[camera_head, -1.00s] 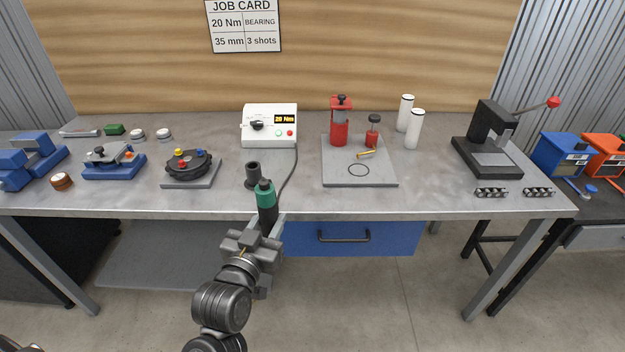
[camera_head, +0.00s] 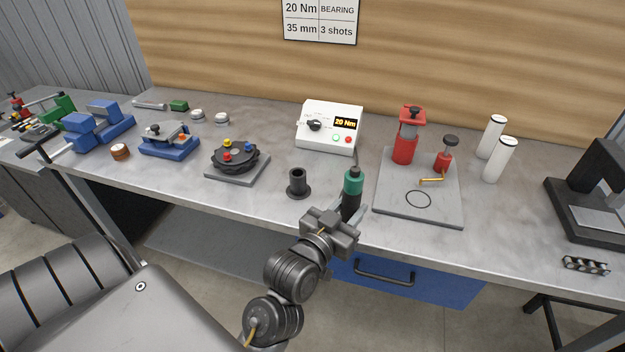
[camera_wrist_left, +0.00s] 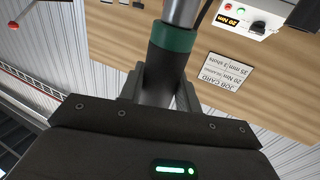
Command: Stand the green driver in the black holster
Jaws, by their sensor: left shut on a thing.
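The green driver (camera_head: 353,183) has a green upper body and a black lower part. It stands about upright in my left gripper (camera_head: 349,210), which is shut on its black lower part near the table's front edge. In the left wrist view the driver (camera_wrist_left: 173,38) shows its green band, and the gripper's fingers (camera_wrist_left: 160,92) lie on both sides of its dark part. The black holster (camera_head: 298,183) is a short open cup with a flared base on the table, to the left of the driver and apart from it. My right gripper is not in view.
A white controller (camera_head: 330,128) reading 20 Nm stands behind the driver and holster. A round black fixture (camera_head: 234,156) is left of the holster. A grey plate (camera_head: 440,207) with red tools is to the right. Bare tabletop lies around the holster.

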